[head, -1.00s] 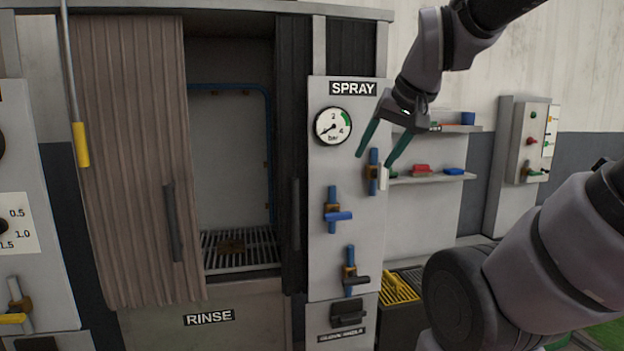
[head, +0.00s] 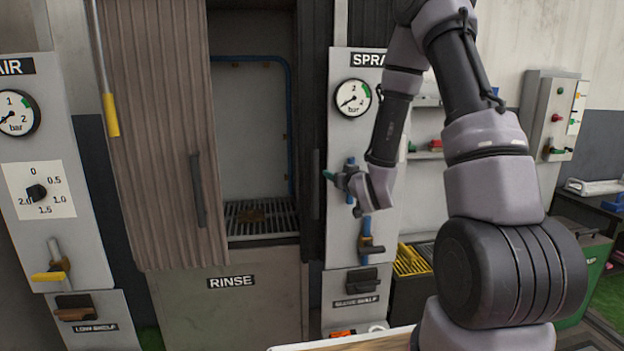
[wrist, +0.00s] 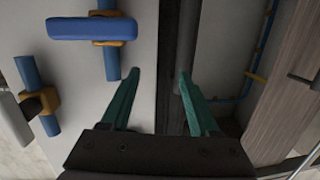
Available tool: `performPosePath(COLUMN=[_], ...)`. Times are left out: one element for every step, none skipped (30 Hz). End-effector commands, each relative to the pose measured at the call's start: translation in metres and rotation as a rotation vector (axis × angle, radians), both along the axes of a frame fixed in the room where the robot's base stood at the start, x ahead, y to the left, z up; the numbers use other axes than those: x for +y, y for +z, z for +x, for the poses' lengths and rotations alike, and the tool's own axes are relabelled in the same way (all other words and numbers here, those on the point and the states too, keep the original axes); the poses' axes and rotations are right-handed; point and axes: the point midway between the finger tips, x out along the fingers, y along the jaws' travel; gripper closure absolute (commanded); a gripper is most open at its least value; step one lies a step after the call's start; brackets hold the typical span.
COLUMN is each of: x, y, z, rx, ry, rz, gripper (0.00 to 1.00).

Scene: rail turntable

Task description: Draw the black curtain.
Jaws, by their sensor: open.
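The black curtain (head: 311,90) hangs bunched in a narrow strip at the right side of the rinse booth opening. Its upright dark handle (head: 316,185) shows on its front, and a dark grey bar, apparently this handle, shows in the wrist view (wrist: 187,35). My gripper (head: 328,176) is open beside the handle, over the curtain's right edge and the spray panel. In the wrist view its teal fingers (wrist: 158,75) are apart, the right tip overlapping the bar and the left tip over the panel. I cannot tell whether they touch.
A brown-grey curtain (head: 165,130) with its own handle covers the booth's left part. The spray panel (head: 340,225) carries a gauge and blue valves close to my gripper. A yellow-ended rod (head: 111,120) hangs at left. The booth's middle is open, with a floor grate (head: 260,215).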

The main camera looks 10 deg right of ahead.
Motion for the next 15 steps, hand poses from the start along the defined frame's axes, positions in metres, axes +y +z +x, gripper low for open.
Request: performPosePath(x=[0.005,0.008,0.012,0.015,0.017,0.019,0.02,0.022,0.023,0.024,0.025,0.025,0.026,0.027,0.029], y=[-0.015,-0.019,-0.024,-0.027,-0.03,-0.033,-0.034,-0.035,-0.036,-0.037,-0.037,-0.037,-0.036,-0.036,-0.036], z=[-0.002,-0.004,-0.005,-0.007,-0.008,-0.01,-0.011,-0.012,-0.012,-0.012,-0.011,-0.008,-0.005,-0.002,0.003], rx=[-0.019,-0.037,-0.058,-0.072,-0.083,-0.097,-0.104,-0.113,-0.119,-0.123,-0.126,-0.129,-0.13,-0.131,-0.131], ry=[0.017,0.028,0.04,0.05,0.057,0.065,0.069,0.074,0.078,0.08,0.082,0.083,0.083,0.084,0.085], rz=[-0.006,-0.008,-0.013,-0.016,-0.018,-0.02,-0.022,-0.023,-0.025,-0.027,-0.026,-0.026,-0.027,-0.027,-0.027], gripper=[0.38,0.38,0.38,0.38,0.38,0.38,0.38,0.38,0.38,0.38,0.38,0.38,0.38,0.38,0.38])
